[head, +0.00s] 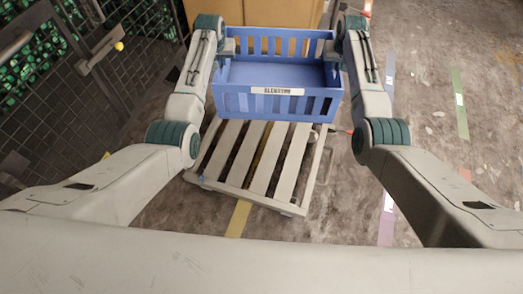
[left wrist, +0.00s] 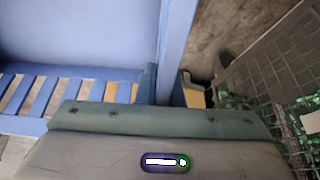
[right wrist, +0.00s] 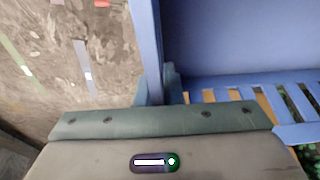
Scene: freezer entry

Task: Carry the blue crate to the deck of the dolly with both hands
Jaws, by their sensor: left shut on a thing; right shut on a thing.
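The blue crate (head: 235,103), slatted and empty with a pale label on its near wall, is upright between my arms. My left gripper (head: 229,47) is shut on its left side wall and my right gripper (head: 333,50) on its right side wall. The dolly's pale slatted deck (head: 290,165) lies below and nearer to me. The crate hides its far end. I cannot tell whether crate and deck touch.
Cardboard boxes (head: 265,12) stand behind the crate. A dark mesh cage (head: 115,95) with green contents is at the left. The concrete floor (head: 425,110) at the right is open, with coloured tape strips.

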